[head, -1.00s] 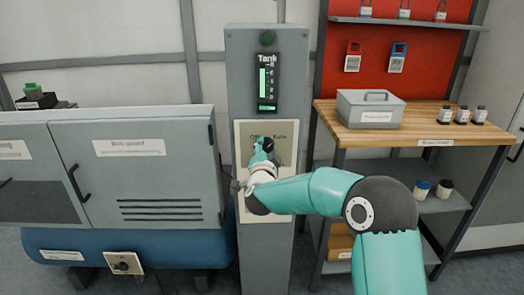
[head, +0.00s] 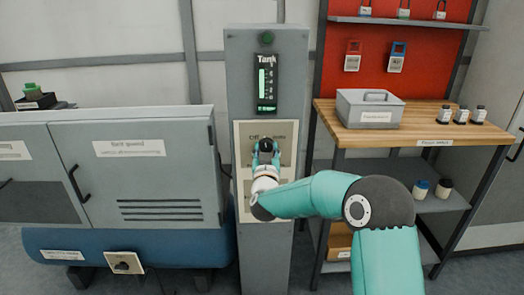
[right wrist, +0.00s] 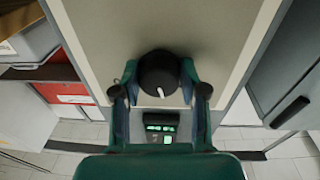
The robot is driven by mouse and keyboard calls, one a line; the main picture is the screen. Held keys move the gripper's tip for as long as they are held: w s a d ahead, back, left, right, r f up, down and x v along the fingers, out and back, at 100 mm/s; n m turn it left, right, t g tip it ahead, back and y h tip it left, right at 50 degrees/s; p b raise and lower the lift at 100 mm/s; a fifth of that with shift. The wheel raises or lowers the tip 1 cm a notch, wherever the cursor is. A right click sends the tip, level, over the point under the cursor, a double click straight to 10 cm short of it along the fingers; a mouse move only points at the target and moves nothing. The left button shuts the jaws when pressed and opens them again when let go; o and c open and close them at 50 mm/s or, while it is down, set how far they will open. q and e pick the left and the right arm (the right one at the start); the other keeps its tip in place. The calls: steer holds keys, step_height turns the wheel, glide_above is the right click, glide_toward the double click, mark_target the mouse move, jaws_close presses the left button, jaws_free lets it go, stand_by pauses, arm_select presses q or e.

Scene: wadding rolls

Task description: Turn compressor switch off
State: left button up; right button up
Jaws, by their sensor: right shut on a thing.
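The compressor switch is a round black knob (head: 266,145) on a cream plate (head: 286,208) on the front of the grey column. My right gripper (head: 266,150) is at the knob with a teal finger on either side. In the right wrist view the knob (right wrist: 158,73) sits between the two fingertips of my right gripper (right wrist: 157,80). A white pointer mark shows on the knob's face, directed toward the bottom of that picture and slightly right. The label above the knob is too blurred to read fully. My left gripper is out of view.
The grey column (head: 247,60) carries a green button (head: 266,38) and a lit tank gauge (head: 267,84). A grey compressor cabinet (head: 160,135) over a blue tank (head: 60,240) stands left. A wooden bench (head: 345,137) with a grey box (head: 370,108) stands right.

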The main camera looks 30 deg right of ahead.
steer(key=n, duration=0.4)
steer(key=n+y, duration=0.1)
steer(key=n, duration=0.2)
steer(key=shift+r+t+p, duration=0.35)
steer(key=shift+t+p, duration=0.05)
steer(key=shift+w+a, duration=0.1)
steer(key=o, duration=1.1)
steer(key=shift+f, duration=0.1)
steer(key=shift+o, duration=0.2)
steer(key=shift+f, duration=0.15)
steer(key=v, duration=1.2)
